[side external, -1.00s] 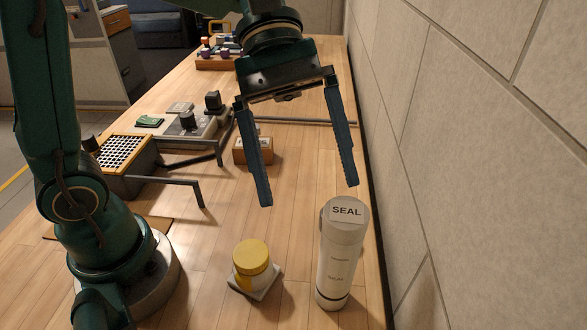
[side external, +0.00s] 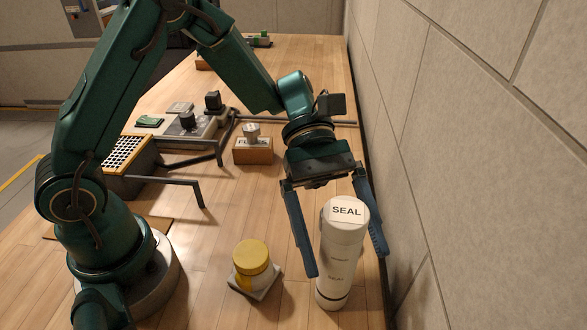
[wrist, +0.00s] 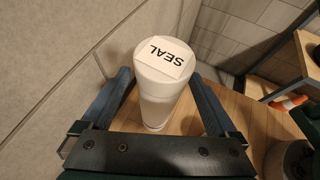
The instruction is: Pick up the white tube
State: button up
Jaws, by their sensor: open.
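The white tube (side external: 340,260) stands upright on the wooden table near the wall, with a "SEAL" label on its top. In the wrist view the tube (wrist: 165,85) stands in the middle, between the two fingers. My gripper (side external: 346,262) is open, with one finger on each side of the tube in the side view. The left finger's tip is close to the tube's left side; I cannot tell whether either finger touches it.
A yellow-lidded jar (side external: 252,262) stands on a small plate left of the tube. The wall (side external: 470,150) is close on the right. Behind are a wooden block with a metal knob (side external: 253,148), a dark bracket (side external: 180,183) and a grid-topped box (side external: 125,155).

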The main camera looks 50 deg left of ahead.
jog(key=shift+x, duration=1.4)
grip_shut()
jog(key=shift+r, duration=0.1)
